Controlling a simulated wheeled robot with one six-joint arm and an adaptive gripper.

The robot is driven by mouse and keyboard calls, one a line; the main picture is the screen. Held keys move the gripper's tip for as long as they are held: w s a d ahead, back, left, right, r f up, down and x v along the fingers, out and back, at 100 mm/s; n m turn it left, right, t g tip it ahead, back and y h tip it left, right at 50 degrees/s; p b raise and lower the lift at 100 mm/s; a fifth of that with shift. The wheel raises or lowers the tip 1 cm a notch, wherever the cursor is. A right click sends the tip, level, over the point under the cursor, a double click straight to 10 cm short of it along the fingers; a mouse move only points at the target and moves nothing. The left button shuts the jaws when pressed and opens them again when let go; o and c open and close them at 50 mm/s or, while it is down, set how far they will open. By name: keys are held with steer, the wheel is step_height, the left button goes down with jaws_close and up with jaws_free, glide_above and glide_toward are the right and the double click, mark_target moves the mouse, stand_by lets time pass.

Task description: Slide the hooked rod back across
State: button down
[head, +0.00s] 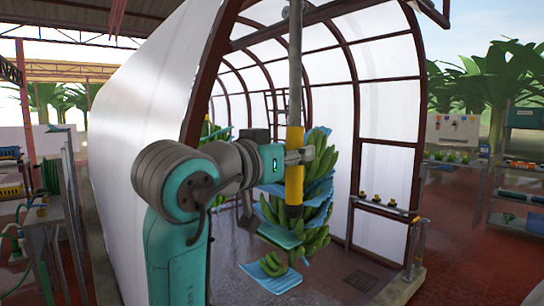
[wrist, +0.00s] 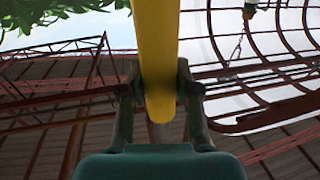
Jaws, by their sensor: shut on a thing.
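The hooked rod (head: 295,80) hangs upright in the head view, a grey pole with a yellow lower grip (head: 294,178). Its top runs out of the picture, so the hook is hidden. My gripper (head: 300,156) is shut around the yellow grip from the side. In the wrist view the yellow part of the rod (wrist: 155,50) passes between my two fingers (wrist: 160,95).
A hanging green banana bunch (head: 322,215) with blue sheets is close behind the rod. A blue sheet with bananas (head: 270,272) is below it. The dark arched frame (head: 213,65) of a white tunnel stands around. Shelves (head: 505,165) stand at right, a bench (head: 45,215) at left.

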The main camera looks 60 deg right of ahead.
steer(key=d, duration=0.1)
steer(key=s+d, duration=0.1)
steer(key=d, duration=0.3)
steer(key=shift+s+d, duration=0.25)
steer(key=c, duration=0.8)
jaws_free()
steer(key=shift+d, duration=0.2)
steer(key=a, duration=1.2)
steer(key=shift+w, duration=0.45)
